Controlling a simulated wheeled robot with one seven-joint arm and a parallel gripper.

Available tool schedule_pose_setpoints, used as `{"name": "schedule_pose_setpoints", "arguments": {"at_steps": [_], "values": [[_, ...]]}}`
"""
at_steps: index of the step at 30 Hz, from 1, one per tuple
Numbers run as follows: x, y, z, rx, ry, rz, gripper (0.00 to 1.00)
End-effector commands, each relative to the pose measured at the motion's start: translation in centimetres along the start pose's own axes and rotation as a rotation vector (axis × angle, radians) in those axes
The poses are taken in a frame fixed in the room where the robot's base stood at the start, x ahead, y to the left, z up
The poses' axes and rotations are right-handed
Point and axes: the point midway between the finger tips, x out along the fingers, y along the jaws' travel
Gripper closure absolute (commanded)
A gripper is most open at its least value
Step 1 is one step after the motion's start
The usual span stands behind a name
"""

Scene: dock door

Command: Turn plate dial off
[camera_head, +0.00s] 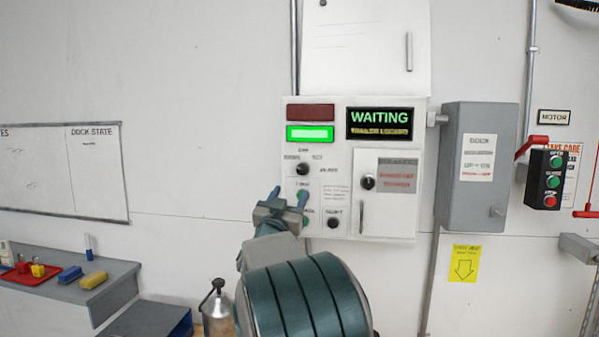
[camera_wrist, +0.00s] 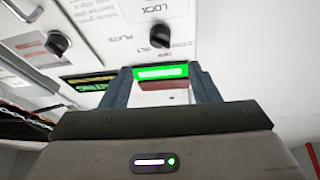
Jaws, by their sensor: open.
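The plate dial is a black knob (camera_head: 303,168) on the white control panel (camera_head: 341,109), below the lit green lamp. In the wrist view the panel appears upside down, with the dial (camera_wrist: 160,38) beside the printed word PLATE. Which mark the dial points to is too small to tell. My gripper (camera_head: 288,196) is in front of the panel, in the picture a little below and left of the dial. Its two fingers are apart and empty in the wrist view (camera_wrist: 161,78). It partly hides the lower left of the panel.
A green lamp (camera_head: 310,133) is lit and a screen (camera_head: 379,123) reads WAITING. Another black knob (camera_head: 368,182) sits on a small panel door, and one (camera_head: 333,222) below. A grey box (camera_head: 478,210) is at right, a workbench (camera_head: 70,285) at lower left.

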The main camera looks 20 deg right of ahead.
Motion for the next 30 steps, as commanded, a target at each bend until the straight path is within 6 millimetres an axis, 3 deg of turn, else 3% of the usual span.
{"name": "schedule_pose_setpoints", "arguments": {"at_steps": [9, 15, 21, 29, 30], "values": [[6.9, 0.0, -0.3, -0.004, -0.001, 0.0, 0.45], [9.7, -0.1, -0.2, -0.002, -0.001, -0.001, 0.45], [10.8, -0.1, 0.0, 0.0, -0.002, -0.002, 0.45], [10.9, -0.1, 0.0, 0.001, -0.002, -0.002, 0.45], [10.9, -0.1, 0.0, 0.001, -0.002, -0.002, 0.51]]}}
